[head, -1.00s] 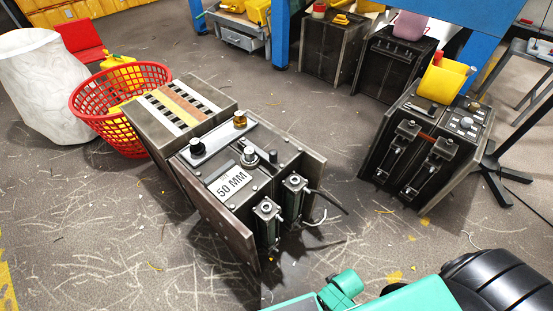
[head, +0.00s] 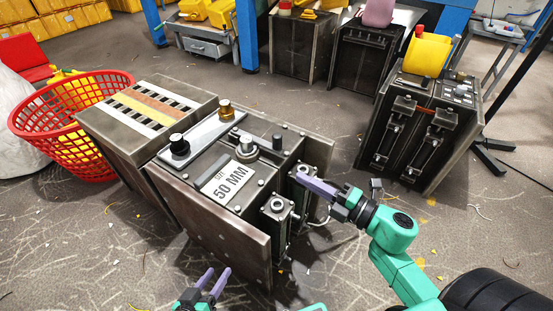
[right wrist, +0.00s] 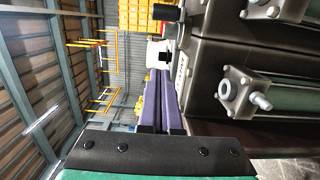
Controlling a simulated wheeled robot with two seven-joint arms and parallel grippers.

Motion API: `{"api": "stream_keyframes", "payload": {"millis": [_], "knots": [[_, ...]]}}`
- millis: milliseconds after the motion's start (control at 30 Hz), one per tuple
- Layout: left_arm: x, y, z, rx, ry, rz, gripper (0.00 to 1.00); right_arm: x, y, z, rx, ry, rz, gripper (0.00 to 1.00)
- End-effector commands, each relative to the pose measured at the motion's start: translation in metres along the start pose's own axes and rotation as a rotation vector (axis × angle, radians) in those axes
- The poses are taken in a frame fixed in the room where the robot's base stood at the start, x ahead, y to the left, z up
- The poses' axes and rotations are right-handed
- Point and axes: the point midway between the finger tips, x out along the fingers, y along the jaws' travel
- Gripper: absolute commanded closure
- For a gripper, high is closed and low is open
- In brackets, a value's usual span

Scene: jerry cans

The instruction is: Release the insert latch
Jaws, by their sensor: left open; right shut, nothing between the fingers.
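A dark metal machine labelled "50 MM" (head: 228,184) stands on the floor in the middle of the head view. Two green cylindrical latch units with square metal caps sit on its right side, a front one (head: 277,213) and a rear one (head: 303,207). I cannot tell which is the insert latch. My right gripper (head: 302,178) is shut and empty, its purple fingertips at the top of the rear unit; contact is unclear. In the right wrist view its closed fingers (right wrist: 155,85) lie left of a capped green cylinder (right wrist: 240,94). My left gripper (head: 216,276) is open and empty, low in front of the machine.
A striped box (head: 145,112) stands against the machine's left, beside a red basket (head: 72,125). Another dark machine (head: 420,130) with a yellow roll stands to the right. More machines and blue posts are behind. Floor in front is mostly clear.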

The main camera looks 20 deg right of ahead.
Motion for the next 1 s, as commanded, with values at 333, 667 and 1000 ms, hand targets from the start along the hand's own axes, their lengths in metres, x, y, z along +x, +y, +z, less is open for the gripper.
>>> {"api": "stream_keyframes", "payload": {"millis": [333,667,1000], "knots": [[0.001,0.001,0.001,-0.002,0.007,0.002,0.50,0.007,0.001,0.001,0.006,-0.002,0.001,1.00],[0.005,0.007,0.007,-0.023,0.095,0.025,0.50,0.073,0.001,0.002,0.004,-0.004,0.003,1.00],[0.014,0.004,0.018,-0.030,0.120,0.026,0.50,0.109,-0.002,0.034,0.006,-0.006,0.000,1.00]]}}
